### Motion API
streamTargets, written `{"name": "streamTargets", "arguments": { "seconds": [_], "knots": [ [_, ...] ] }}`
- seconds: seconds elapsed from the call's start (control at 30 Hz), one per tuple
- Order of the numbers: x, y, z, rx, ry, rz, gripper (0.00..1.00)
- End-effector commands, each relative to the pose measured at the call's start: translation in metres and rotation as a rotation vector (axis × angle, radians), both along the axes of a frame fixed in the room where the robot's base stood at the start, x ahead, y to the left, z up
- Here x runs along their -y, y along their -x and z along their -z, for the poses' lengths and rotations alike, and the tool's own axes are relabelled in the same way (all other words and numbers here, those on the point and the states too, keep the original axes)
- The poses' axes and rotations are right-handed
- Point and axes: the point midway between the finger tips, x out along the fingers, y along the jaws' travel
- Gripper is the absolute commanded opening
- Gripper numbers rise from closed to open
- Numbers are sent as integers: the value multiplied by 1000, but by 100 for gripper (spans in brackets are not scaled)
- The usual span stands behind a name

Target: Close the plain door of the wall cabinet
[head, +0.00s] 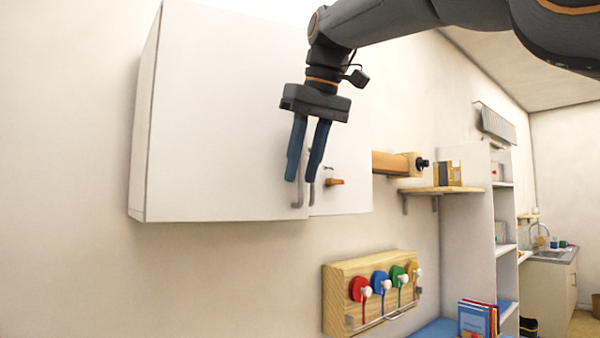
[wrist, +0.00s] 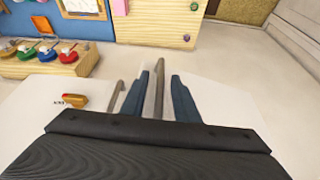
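The white wall cabinet (head: 138,150) hangs at left in the head view. Its plain left door (head: 220,130) stands almost flush with the right door (head: 350,195); its free edge seems slightly forward of it. The plain door's grey bar handle (head: 297,204) is partly hidden by my gripper (head: 302,181). In the wrist view the handle (wrist: 158,92) stands between the two blue fingers of my gripper (wrist: 165,82), with a gap on both sides. My gripper is open. The right door has its own grey handle (wrist: 117,95) and an orange key-like piece (head: 335,182).
Below the cabinet is a wooden rack (head: 340,275) with several coloured round pads. A small wooden shelf (head: 440,190) holding a box sits to the right, before a tall white shelf unit (head: 480,225). The wall left of and below the cabinet is clear.

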Motion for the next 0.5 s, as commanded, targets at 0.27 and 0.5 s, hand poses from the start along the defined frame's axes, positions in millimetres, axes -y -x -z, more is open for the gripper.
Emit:
{"name": "streamTargets", "arguments": {
  "seconds": [0.27, 0.5],
  "knots": [
    [-5, -5, 15, 1, 0, -3, 28],
    [-5, -5, 15, 1, 0, -3, 21]
  ]
}}
